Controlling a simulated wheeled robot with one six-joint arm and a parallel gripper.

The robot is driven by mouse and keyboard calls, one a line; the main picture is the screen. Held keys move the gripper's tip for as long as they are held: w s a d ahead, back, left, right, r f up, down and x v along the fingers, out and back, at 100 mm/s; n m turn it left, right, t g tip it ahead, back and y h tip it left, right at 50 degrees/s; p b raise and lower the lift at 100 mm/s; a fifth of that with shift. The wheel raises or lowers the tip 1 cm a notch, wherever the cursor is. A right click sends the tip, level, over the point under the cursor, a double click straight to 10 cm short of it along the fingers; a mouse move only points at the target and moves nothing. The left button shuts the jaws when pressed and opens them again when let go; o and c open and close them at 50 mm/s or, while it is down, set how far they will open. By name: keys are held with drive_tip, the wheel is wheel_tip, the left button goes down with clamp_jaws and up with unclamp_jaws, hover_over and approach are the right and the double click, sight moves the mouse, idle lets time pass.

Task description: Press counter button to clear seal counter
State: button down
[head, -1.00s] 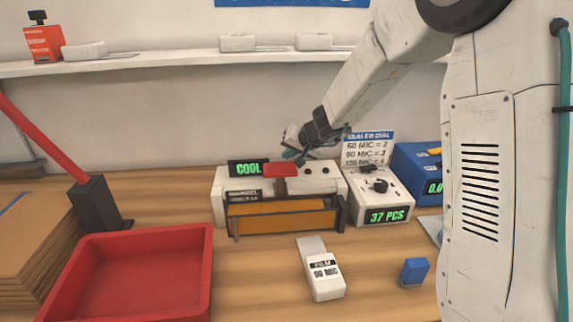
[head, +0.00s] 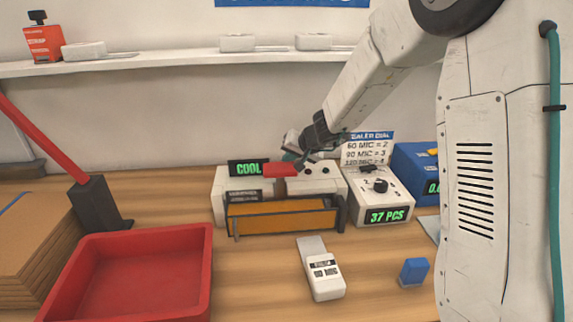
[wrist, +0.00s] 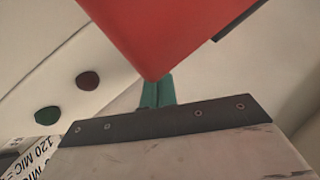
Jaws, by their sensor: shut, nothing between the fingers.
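The white sealer (head: 228,182) stands at the back of the bench with a red handle (head: 281,170), an orange front and a green "COOL" display (head: 248,168). Two small dark buttons (head: 317,171) sit on its top right. In the wrist view they show as a green button (wrist: 47,115) and a dark red button (wrist: 88,80). The dial box (head: 385,197) to its right reads "37 PCS". My gripper (head: 291,157) is shut and empty, by the sealer's back behind the red handle. Its teal fingertips (wrist: 157,92) are partly hidden by the handle (wrist: 165,30), apart from both buttons.
A red tray (head: 135,275) stands front left beside stacked cardboard (head: 35,250). A handheld film gauge (head: 320,270) and a small blue block (head: 413,272) lie in front. A blue box (head: 415,165) stands at right. A "SEALER DIAL" card (head: 368,148) stands behind the dial box.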

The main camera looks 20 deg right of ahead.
drive_tip(key=shift+f, duration=0.65)
idle(0.3)
drive_tip(key=shift+r, duration=1.3)
drive_tip(key=shift+r, duration=0.1)
drive_tip(key=shift+r, duration=2.4)
drive_tip(key=shift+s, duration=0.1)
drive_tip(key=s+a+r+n+g+y, duration=0.1)
drive_tip(key=s+a+r, duration=0.15)
drive_tip(key=s, duration=0.35)
drive_tip(key=s+a+r+n+g, duration=0.1)
drive_tip(key=s+r+n, duration=0.1)
drive_tip(key=s+r, duration=0.3)
drive_tip(key=s+d+f+g+h, duration=0.1)
drive_tip(key=s+d+g+h, duration=0.1)
drive_tip(key=s, duration=1.5)
drive_tip(key=s+d+f+n+g+h, duration=0.1)
drive_tip(key=s+d+g+h, duration=0.1)
drive_tip(key=s, duration=1.4)
drive_tip(key=shift+s+d+f+g+h, duration=0.2)
drive_tip(key=shift+s+d+g+h, duration=0.3)
drive_tip(key=shift+d, duration=0.5)
